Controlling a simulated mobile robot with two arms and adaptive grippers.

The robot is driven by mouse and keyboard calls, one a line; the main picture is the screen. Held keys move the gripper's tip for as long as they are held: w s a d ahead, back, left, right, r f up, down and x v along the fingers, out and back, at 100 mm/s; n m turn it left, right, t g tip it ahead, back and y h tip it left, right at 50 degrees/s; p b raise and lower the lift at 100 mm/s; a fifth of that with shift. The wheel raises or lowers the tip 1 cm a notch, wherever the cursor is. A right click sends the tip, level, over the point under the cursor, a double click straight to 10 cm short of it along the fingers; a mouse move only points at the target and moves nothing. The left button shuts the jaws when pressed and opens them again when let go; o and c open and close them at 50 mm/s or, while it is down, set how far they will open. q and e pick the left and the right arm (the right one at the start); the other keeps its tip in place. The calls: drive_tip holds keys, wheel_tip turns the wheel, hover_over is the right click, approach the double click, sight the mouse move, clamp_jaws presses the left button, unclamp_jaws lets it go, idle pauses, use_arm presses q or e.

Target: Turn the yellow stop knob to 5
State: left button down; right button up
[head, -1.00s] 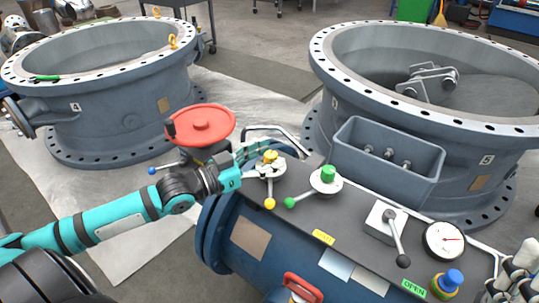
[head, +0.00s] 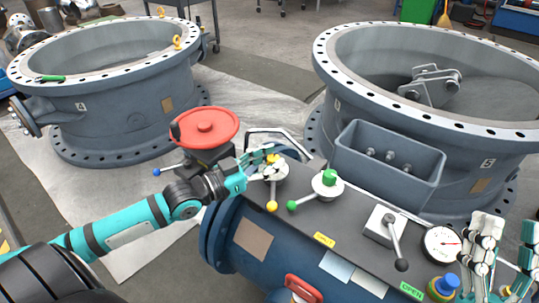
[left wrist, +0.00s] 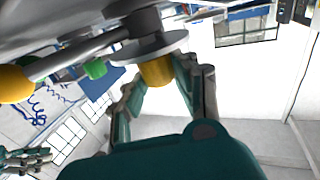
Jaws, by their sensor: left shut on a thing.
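The yellow stop knob (head: 272,158) stands upright on a round pale disc, with a lever ending in a yellow ball (head: 271,207) pointing toward the front. My left gripper (head: 267,160) is shut on the knob's yellow cap, coming in from the left. In the left wrist view the yellow cap (left wrist: 156,73) is between the fingers, below the disc, and the ball (left wrist: 15,84) is at the left edge. The number markings around the knob are too small to read. My right gripper (head: 505,250) is at the lower right, fingers apart and empty, above the gauge end.
Right of it stand a green knob (head: 328,178) with a green-ball lever, a grey lever box (head: 385,224), a gauge (head: 441,243) and a blue button (head: 447,280). A red handwheel (head: 204,127) is close behind my left arm. A grey box (head: 388,165) borders the panel's back.

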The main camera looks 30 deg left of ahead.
use_arm(q)
drive_tip(key=shift+r+n+t+y+p, duration=0.3)
drive_tip(key=shift+y+p, duration=0.1)
drive_tip(key=shift+p, duration=0.35)
drive_tip(key=shift+f+y+p, duration=0.1)
drive_tip(key=shift+y+p, duration=0.2)
drive_tip(key=shift+p, duration=0.35)
drive_tip(key=shift+f, duration=0.1)
use_arm(e)
drive_tip(key=w+f+g+h, duration=0.3)
drive_tip(key=w+f+g, duration=0.2)
drive_tip(key=f+g, duration=0.3)
wheel_tip(320, 180, down, 4)
drive_tip(key=shift+w+d+r, duration=0.15)
drive_tip(key=shift+r, duration=0.1)
use_arm(q)
drive_tip(key=c, duration=1)
unclamp_jaws()
drive_tip(key=shift+f, duration=0.1)
drive_tip(key=shift+v, duration=6)
